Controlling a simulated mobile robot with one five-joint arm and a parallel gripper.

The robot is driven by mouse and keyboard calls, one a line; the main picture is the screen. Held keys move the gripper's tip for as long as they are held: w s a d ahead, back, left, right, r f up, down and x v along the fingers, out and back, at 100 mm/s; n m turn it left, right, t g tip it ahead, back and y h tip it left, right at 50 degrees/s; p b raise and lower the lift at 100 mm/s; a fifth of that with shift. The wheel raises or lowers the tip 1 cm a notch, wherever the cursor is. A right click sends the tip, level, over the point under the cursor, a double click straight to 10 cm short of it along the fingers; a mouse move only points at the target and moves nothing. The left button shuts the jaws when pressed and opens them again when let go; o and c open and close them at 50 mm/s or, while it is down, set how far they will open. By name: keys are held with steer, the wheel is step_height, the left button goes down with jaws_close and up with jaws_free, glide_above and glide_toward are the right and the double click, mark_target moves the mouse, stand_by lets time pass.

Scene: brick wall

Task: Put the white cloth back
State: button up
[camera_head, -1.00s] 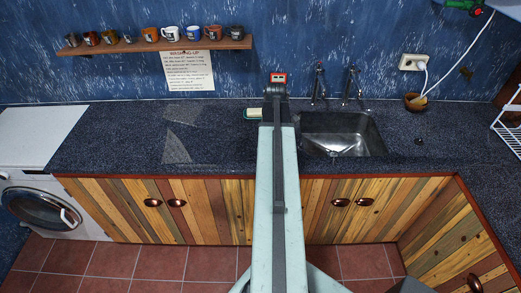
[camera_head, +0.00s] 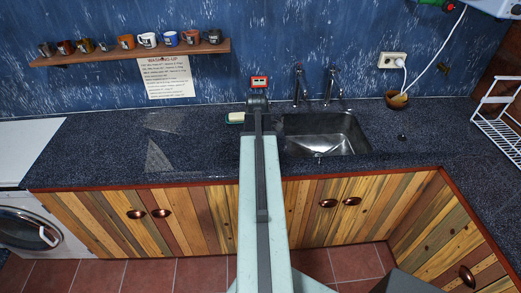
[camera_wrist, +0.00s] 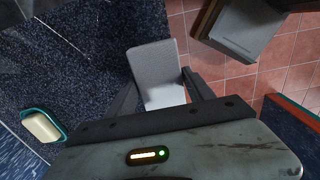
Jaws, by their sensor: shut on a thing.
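The white cloth (camera_wrist: 157,62) shows in the wrist view as a pale grey-white flat piece between the two dark fingers of my gripper (camera_wrist: 160,84). My gripper is shut on it, and it reaches beyond the fingers over the dark counter's edge and tiled floor in the picture. In the head view my arm covers the gripper, and I cannot make out the cloth there.
A soap dish with a pale bar (camera_head: 235,118) stands on the dark counter (camera_head: 95,150), left of the sink (camera_head: 325,135); it also shows in the wrist view (camera_wrist: 42,126). Mugs fill a wall shelf (camera_head: 130,53). A wire rack (camera_head: 500,130) stands right. The left counter is mostly clear.

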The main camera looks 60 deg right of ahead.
steer(key=w+d, duration=0.1)
steer(key=d, duration=0.2)
steer(key=w+d, duration=0.1)
steer(key=d, duration=0.2)
steer(key=w+d+f, duration=0.1)
steer(key=w+d, duration=0.1)
steer(key=d, duration=0.1)
steer(key=shift+b, duration=0.35)
steer(key=f+b, duration=0.4)
steer(key=shift+w+d, duration=0.15)
steer(key=shift+d, duration=0.1)
steer(key=shift+r, duration=0.25)
steer(key=shift+f, duration=0.15)
steer(key=o, duration=1.2)
step_height(320, 180, up, 12)
steer(key=p, duration=1.2)
steer(key=shift+r, duration=0.2)
